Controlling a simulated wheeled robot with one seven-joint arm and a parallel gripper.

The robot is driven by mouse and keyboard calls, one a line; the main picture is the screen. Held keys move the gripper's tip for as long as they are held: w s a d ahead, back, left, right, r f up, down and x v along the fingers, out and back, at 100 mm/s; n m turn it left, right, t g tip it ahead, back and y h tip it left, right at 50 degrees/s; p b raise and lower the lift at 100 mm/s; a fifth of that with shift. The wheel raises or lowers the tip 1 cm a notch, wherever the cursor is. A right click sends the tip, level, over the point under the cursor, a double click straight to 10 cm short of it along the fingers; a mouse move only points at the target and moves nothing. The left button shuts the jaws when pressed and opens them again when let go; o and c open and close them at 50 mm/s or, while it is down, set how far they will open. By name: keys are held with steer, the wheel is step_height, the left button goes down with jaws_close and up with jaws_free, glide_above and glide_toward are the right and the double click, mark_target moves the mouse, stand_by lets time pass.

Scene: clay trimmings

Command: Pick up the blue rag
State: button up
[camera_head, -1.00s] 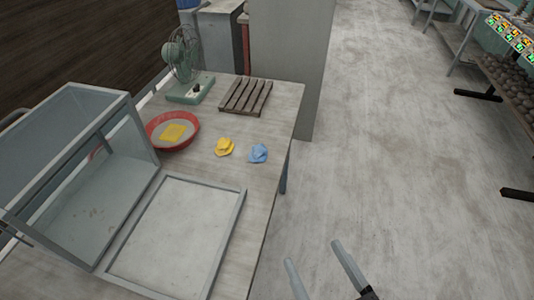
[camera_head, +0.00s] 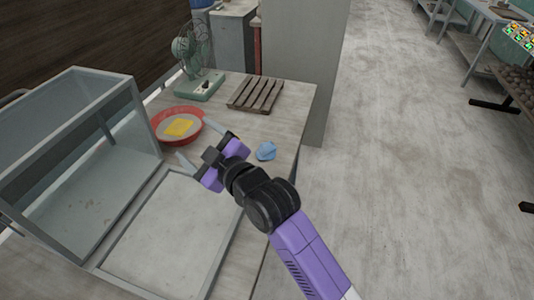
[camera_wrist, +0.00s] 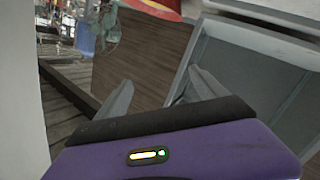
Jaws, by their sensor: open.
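The blue rag (camera_head: 266,151) lies crumpled on the table near its right edge in the head view. My gripper (camera_head: 202,147) is open and empty over the table, to the left of the rag, with my arm reaching in from the lower right. One fingertip is near the red bowl's right side. In the wrist view my gripper (camera_wrist: 160,105) shows its two fingers apart with nothing between them. The rag does not show in the wrist view. The yellow rag seen earlier beside the blue one is hidden behind my gripper.
A red bowl (camera_head: 160,133) holds a yellow cloth (camera_head: 179,127). A wooden rack (camera_head: 256,95) and a green fan (camera_head: 196,75) stand at the back. A glass-sided case (camera_head: 70,150) and a framed panel (camera_head: 150,235) fill the table's left and front. Open floor lies to the right.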

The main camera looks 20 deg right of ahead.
steer(key=w+f+n+g+b, duration=0.1)
steer(key=w+n+g, duration=0.2)
steer(key=w+n, duration=0.3)
steer(key=n+g+h+b, duration=0.2)
steer(key=n+g+h, duration=0.7)
steer(key=n, duration=0.2)
glide_toward(267, 147)
steer(key=shift+w+f, duration=0.55)
steer(key=shift+f, duration=0.05)
steer(key=shift+s+d+f+n+h, duration=0.2)
steer(key=shift+s+d+n+h, duration=0.05)
steer(key=shift+n+h, duration=0.15)
steer(key=shift+x, duration=1.15)
steer(key=shift+a+x, duration=0.2)
steer(key=shift+x, duration=1.1)
steer(key=shift+a+x, duration=0.2)
steer(key=shift+x, duration=1.15)
steer(key=shift+f, duration=0.1)
steer(key=c, duration=1.5)
steer(key=shift+o, duration=0.2)
